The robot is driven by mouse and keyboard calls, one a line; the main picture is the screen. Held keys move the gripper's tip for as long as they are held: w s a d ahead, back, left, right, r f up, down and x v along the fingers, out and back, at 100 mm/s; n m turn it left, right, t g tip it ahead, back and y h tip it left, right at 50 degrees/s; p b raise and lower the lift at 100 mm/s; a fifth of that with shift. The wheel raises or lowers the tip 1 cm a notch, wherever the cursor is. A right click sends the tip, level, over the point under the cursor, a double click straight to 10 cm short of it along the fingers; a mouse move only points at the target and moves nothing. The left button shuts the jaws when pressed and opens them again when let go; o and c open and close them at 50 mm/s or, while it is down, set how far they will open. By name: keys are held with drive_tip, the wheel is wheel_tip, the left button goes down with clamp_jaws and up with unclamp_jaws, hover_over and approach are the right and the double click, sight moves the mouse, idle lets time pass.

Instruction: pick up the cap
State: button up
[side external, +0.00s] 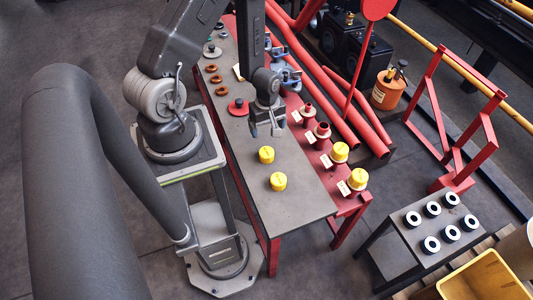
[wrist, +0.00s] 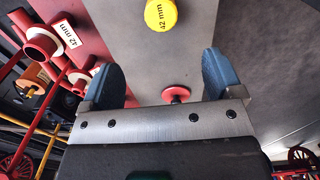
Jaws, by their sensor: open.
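Two yellow caps stand loose on the grey bench top, one (side external: 266,154) nearer my gripper and one (side external: 279,181) closer to the bench's near end. Two more yellow caps (side external: 339,152) (side external: 358,179) sit on the red side rail. My gripper (side external: 267,128) is above the bench, open and empty, a little behind the nearer loose cap. In the wrist view a yellow cap marked 42 mm (wrist: 161,15) shows at the top edge, partly cut off, beyond the blue fingertips (wrist: 162,78). It is apart from both fingers.
Two uncapped red pipe stubs (side external: 322,132) (side external: 307,112) with pale flanges stand along the red rail. A red disc (side external: 238,107) with a knob lies left of my gripper; it shows between the fingers in the wrist view (wrist: 176,93). Orange rings (side external: 216,79) lie further back.

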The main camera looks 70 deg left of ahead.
hover_over(267, 151)
drive_tip(key=f, duration=0.9)
drive_tip(key=shift+s+d, duration=0.3)
drive_tip(key=shift+d, duration=0.1)
drive_tip(key=shift+w+a+f, duration=0.1)
drive_tip(key=shift+a+f, duration=0.05)
drive_tip(key=shift+f, duration=1.2)
drive_tip(key=shift+w+a+f, duration=0.1)
drive_tip(key=shift+a+f, duration=0.05)
drive_tip(key=shift+f, duration=1.2)
drive_tip(key=shift+c, duration=0.3)
drive_tip(key=c, duration=0.9)
drive_tip(key=shift+r, duration=0.15)
drive_tip(key=shift+c, duration=0.2)
